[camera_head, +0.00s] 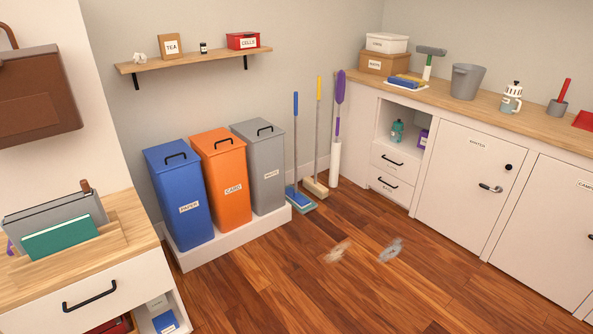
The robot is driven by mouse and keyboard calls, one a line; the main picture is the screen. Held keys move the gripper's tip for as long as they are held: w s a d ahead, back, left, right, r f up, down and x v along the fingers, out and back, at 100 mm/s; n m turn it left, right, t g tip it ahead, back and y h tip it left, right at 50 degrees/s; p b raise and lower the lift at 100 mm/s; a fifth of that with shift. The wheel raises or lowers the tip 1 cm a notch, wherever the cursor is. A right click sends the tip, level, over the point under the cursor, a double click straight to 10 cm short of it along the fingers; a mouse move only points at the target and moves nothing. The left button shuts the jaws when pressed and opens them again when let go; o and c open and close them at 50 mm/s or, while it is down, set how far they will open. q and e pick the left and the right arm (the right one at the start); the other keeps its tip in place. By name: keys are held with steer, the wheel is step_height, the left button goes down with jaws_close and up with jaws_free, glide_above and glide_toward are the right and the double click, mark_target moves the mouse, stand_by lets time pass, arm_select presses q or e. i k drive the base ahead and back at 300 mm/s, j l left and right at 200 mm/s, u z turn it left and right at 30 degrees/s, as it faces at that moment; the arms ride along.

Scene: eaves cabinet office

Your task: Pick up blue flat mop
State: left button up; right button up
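The blue flat mop (299,197) stands upright near the wall, to the right of the grey bin. Its thin grey pole has a blue grip at the top, and its flat blue head with a pale lighter edge rests on the wood floor. A broom with a yellow-topped pole (319,99) stands just right of it, its pale head close to the mop's head. Neither of my grippers shows in the head view.
Blue (182,212), orange (223,190) and grey (265,175) bins stand left of the mop on a white plinth (196,257). A purple-topped duster (338,110) stands right. White cabinets (462,185) line the right; a desk (128,240) stands left.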

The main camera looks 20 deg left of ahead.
mark_target(292, 194)
steer(key=i+l+u, duration=0.15)
steer(key=i, duration=3.5)
